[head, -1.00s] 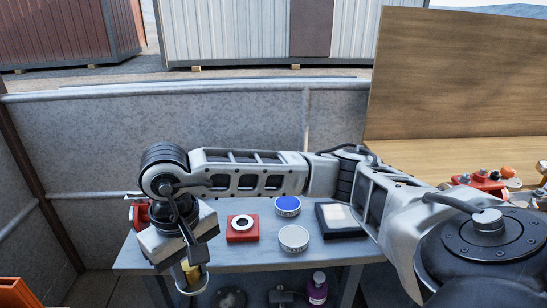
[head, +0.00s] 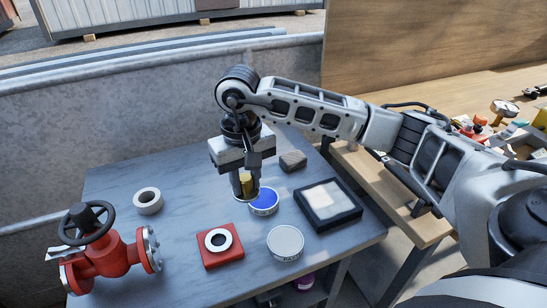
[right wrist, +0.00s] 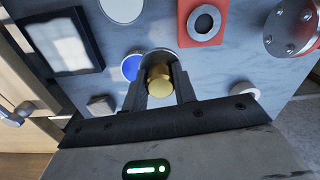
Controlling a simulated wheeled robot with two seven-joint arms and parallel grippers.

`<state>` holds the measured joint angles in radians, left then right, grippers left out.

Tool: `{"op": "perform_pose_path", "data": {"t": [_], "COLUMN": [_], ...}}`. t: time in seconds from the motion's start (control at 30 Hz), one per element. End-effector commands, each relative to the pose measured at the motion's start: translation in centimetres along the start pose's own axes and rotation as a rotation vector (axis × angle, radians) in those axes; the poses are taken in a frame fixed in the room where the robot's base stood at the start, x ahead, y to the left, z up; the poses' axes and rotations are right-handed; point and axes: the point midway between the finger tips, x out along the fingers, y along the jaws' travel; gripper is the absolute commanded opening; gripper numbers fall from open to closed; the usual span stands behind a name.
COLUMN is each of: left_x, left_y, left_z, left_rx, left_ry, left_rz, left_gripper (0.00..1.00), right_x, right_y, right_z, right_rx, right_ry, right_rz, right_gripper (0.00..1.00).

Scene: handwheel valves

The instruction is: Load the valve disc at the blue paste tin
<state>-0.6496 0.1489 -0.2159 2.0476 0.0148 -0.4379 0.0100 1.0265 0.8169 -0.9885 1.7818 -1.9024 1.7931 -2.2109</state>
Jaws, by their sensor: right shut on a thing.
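My right gripper (head: 245,184) is shut on the brass stem of the valve disc (head: 246,197), which hangs below the fingers. In the right wrist view, the brass stem (right wrist: 160,86) sits between the fingertips, with the disc's grey edge beyond it. The blue paste tin (head: 264,203) stands on the table just right of the disc. The tin also shows in the right wrist view (right wrist: 131,67), partly hidden by a finger and the disc. I cannot tell whether disc and tin touch. My left gripper is not in view.
A red valve with a black handwheel (head: 88,222) stands at the table's left. A white ring (head: 148,200), a red block (head: 220,257) with a ring, a grey-topped tin (head: 286,242), a black-framed tray (head: 353,215) and a brownish block (head: 293,160) lie around the tin.

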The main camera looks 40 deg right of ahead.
Motion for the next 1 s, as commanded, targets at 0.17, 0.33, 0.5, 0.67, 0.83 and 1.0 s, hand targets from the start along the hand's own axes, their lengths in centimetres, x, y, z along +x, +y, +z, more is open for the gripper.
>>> {"op": "perform_pose_path", "data": {"t": [0.17,0.33,0.5,0.67,0.83,1.0], "left_x": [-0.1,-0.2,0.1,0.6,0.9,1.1], "left_y": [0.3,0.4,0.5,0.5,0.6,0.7], "left_z": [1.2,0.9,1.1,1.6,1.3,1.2], "left_rx": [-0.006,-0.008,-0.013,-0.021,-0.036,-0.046], "left_ry": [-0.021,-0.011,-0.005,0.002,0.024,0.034], "left_rz": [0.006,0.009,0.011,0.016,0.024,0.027], "left_gripper": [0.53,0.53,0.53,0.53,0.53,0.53], "right_x": [1.2,1.8,2.7,4.3,6.2,7.3], "right_y": [4.3,5.9,5.9,5.9,5.9,5.9], "right_z": [-3.5,-4.4,-4.3,-4.3,-4.3,-4.3], "right_rx": [0.094,0.121,0.12,0.12,0.12,0.12], "right_ry": [-0.004,-0.007,-0.007,-0.007,-0.007,-0.006], "right_rz": [0.001,0.003,0.002,0.002,0.002,0.003], "right_gripper": [0.09,0.09,0.09,0.09,0.09,0.09]}}
